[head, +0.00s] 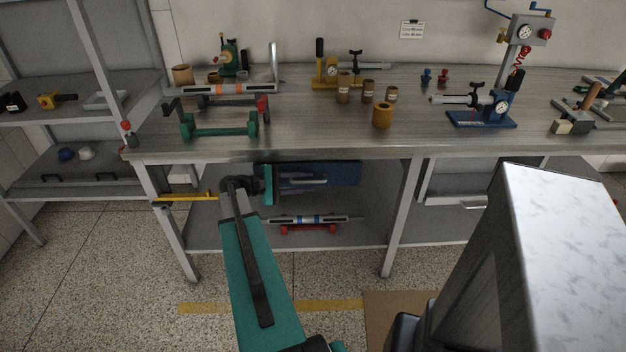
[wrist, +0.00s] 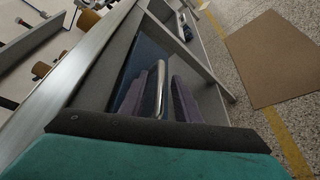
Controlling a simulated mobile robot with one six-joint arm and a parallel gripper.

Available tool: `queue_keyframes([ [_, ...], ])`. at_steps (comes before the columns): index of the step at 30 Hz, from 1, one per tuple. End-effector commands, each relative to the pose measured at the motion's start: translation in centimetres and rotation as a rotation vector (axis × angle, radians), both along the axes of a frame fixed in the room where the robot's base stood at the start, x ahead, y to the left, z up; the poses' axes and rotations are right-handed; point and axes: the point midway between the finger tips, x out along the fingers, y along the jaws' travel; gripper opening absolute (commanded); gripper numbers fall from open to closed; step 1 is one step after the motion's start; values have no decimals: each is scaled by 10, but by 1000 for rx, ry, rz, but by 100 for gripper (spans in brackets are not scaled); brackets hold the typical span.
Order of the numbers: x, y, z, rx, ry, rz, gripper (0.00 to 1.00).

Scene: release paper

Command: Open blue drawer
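The blue drawer (head: 345,172) shows its dark blue front under the workbench top. In the wrist view its blue front (wrist: 146,52) is partly hidden behind my gripper. A silver bar handle (wrist: 160,88) stands on the front. My gripper (head: 300,182) is at the drawer's left part, with purple-grey fingers extended toward it. In the wrist view the fingers (wrist: 160,90) lie on both sides of the handle, with a narrow gap at the right finger. They look open around the handle; contact is hard to see.
The workbench (head: 330,140) carries brown cups, gauges and stands. A lower shelf (head: 350,236) holds a grey level with red supports. A table leg (head: 402,215) stands right of the drawer. Brown cardboard (wrist: 272,55) lies on the floor. The floor before the drawer is mostly clear.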

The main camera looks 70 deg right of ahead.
Motion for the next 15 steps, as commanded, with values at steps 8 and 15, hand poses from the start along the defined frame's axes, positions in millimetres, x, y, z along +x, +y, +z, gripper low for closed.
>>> queue_keyframes([
  [8, -20, -17, -5, 0, 0, 0, 29],
  [15, -23, -19, -7, 0, 0, 1, 29],
])
